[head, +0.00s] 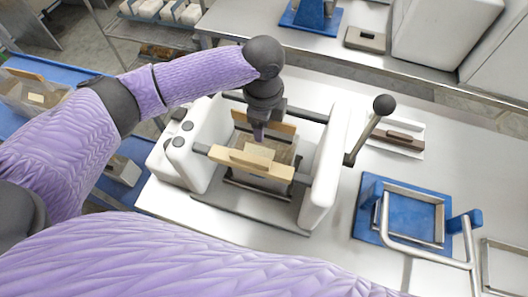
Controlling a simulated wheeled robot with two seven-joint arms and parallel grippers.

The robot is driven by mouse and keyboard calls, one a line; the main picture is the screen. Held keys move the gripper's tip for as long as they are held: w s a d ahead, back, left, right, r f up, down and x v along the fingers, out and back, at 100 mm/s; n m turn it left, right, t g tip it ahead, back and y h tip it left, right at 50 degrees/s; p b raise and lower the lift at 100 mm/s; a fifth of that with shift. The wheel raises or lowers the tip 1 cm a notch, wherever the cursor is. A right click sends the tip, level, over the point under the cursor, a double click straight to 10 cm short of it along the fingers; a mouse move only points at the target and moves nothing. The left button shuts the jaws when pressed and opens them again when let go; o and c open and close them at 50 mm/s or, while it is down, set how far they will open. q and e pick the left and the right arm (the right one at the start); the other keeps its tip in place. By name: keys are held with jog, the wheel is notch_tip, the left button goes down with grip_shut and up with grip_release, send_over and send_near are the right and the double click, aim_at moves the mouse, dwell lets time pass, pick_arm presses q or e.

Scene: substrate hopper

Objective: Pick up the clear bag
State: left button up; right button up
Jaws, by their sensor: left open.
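My left gripper (259,131) reaches in from the left and points down into the white machine (325,165). It is open, with its fingertips just behind and above a tan bar (252,164). Between this bar and a brown bar behind it, a see-through, brownish thing (281,153) shows in part; it may be a clear bag, but the bars and gripper hide much of it. Another see-through bag or container (30,97) with a pale label lies on the blue surface at the far left. My right gripper is out of view.
A black-knobbed lever (370,131) rises at the machine's right side. A blue plate with a metal frame and handle (412,218) stands to the right. A white tray with a brown block (402,138) lies behind it. Bare table shows between them.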

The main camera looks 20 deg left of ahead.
pick_arm(q)
jog(key=shift+c, duration=0.2)
jog(key=shift+w, duration=0.1)
grip_shut()
dwell(1.0)
